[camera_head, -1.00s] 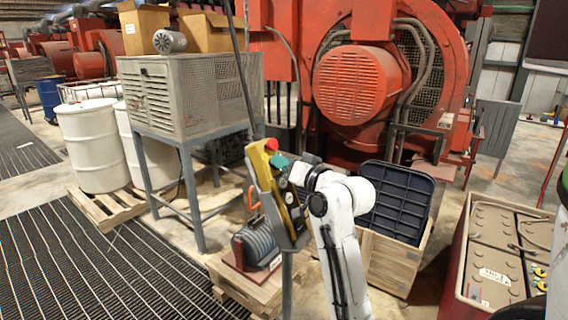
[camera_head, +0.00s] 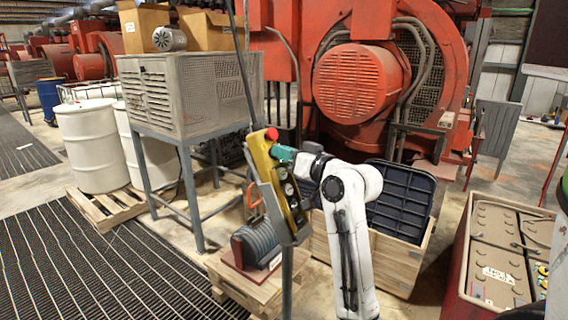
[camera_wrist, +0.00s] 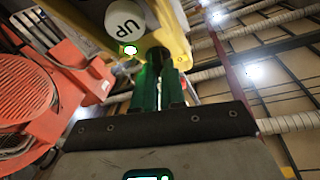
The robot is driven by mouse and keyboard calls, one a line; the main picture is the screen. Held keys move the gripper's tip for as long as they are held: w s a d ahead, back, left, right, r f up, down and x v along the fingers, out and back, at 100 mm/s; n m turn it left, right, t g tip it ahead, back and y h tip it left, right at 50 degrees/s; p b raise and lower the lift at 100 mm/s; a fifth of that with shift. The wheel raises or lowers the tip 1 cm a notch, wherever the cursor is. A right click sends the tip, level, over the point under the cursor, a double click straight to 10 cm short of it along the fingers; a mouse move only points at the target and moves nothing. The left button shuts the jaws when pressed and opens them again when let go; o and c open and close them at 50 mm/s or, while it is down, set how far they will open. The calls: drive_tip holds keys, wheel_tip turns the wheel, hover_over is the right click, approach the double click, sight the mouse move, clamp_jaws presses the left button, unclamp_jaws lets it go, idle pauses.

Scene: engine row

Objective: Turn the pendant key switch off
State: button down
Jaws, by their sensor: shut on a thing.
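The yellow pendant (camera_head: 262,160) hangs tilted in the middle of the head view, with a red button (camera_head: 271,134) at its top and several round controls down its face. My gripper (camera_head: 283,153) comes from the right, its green fingers at the upper part of that face. In the wrist view the pendant's yellow housing (camera_wrist: 174,28) is above the gripper (camera_wrist: 158,68). The fingers are close together, shut on a small dark part, apparently the key switch (camera_wrist: 157,54), mostly hidden between them.
A wooden crate (camera_head: 395,262) with a dark ribbed lid (camera_head: 402,200) is to the right. A grey cabinet (camera_head: 190,95) and white drums (camera_head: 92,148) stand left; a red machine (camera_head: 360,82) is behind.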

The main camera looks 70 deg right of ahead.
drive_tip(key=n+y+b, duration=0.1)
drive_tip(key=n+b, duration=0.1)
drive_tip(key=n+t+y+b, duration=0.1)
drive_tip(key=n+b, duration=0.2)
drive_tip(key=n+y+b, duration=0.1)
drive_tip(key=n+b, duration=0.1)
drive_tip(key=shift+s+d+f+y, duration=0.1)
drive_tip(key=shift+d+f+y, duration=0.2)
drive_tip(key=shift+y, duration=0.1)
drive_tip(key=n+y+b, duration=0.1)
drive_tip(key=n, duration=0.1)
drive_tip(key=n+b, duration=0.1)
drive_tip(key=n+y+b, duration=0.1)
drive_tip(key=n+b, duration=0.1)
drive_tip(key=shift+r+n+y, duration=0.25)
drive_tip(key=shift+n+y, duration=0.05)
drive_tip(key=c, duration=1.2)
unclamp_jaws()
drive_tip(key=shift+r, duration=0.1)
drive_tip(key=s+b, duration=0.1)
drive_tip(key=s, duration=0.9)
drive_tip(key=shift+s+b, duration=0.35)
